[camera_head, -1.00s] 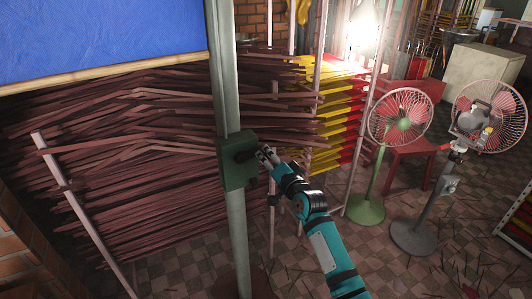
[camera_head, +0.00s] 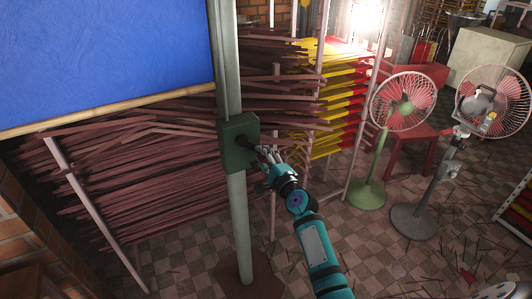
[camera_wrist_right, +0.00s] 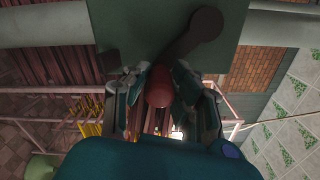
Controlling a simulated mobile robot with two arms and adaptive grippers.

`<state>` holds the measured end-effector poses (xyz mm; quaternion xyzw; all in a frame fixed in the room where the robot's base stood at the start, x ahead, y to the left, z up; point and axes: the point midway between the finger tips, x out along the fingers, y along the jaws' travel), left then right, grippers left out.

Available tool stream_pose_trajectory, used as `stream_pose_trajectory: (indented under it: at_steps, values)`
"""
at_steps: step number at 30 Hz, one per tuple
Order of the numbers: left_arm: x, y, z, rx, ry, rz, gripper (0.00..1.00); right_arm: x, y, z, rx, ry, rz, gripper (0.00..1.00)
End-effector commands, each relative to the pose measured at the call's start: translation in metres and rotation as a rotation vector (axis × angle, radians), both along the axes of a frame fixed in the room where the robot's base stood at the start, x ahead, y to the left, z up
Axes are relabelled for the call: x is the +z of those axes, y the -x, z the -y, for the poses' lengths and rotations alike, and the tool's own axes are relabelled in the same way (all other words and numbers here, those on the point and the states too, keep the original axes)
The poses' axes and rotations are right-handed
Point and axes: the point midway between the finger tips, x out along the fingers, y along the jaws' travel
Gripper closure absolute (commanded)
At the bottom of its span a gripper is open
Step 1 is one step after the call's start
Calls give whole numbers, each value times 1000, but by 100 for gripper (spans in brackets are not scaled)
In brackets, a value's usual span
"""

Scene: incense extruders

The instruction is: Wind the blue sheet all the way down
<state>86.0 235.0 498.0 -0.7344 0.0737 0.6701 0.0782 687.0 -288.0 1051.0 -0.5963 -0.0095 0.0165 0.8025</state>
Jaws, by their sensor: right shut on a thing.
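The blue sheet (camera_head: 105,55) hangs at the upper left in the head view, with a pale wooden bar (camera_head: 110,109) along its lower edge. The bar hangs in front of the upper part of the stacked brown sticks. A green winch box (camera_head: 238,143) is fixed to a grey-green post (camera_head: 240,225). My right gripper (camera_head: 268,158) is at the box's right side, shut on the crank handle. In the right wrist view the handle's reddish grip (camera_wrist_right: 160,86) sits between the fingers, and the dark crank arm (camera_wrist_right: 190,38) runs up from it to the right. My left gripper is not in view.
Racks of brown sticks (camera_head: 150,185) stand behind the post, with yellow and red sticks (camera_head: 335,100) to the right. A green-based fan (camera_head: 367,193) and a grey-based fan (camera_head: 411,220) stand farther right. The tiled floor (camera_head: 190,262) near the post is mostly clear.

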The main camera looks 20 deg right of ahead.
Motion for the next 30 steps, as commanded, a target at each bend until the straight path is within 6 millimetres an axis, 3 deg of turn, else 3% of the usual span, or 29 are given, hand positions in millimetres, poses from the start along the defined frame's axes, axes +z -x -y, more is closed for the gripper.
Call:
stream_pose_trajectory:
  at_steps: [9,25,26,30]
  values:
    - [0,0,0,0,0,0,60,-8,1,-6,1,-112,-9,100]
    - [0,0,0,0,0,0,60,-8,1,-7,1,-131,-8,100]
    - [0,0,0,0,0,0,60,-8,1,-7,1,-131,-8,73]
    - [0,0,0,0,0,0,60,-7,0,-7,0,-131,-7,55]
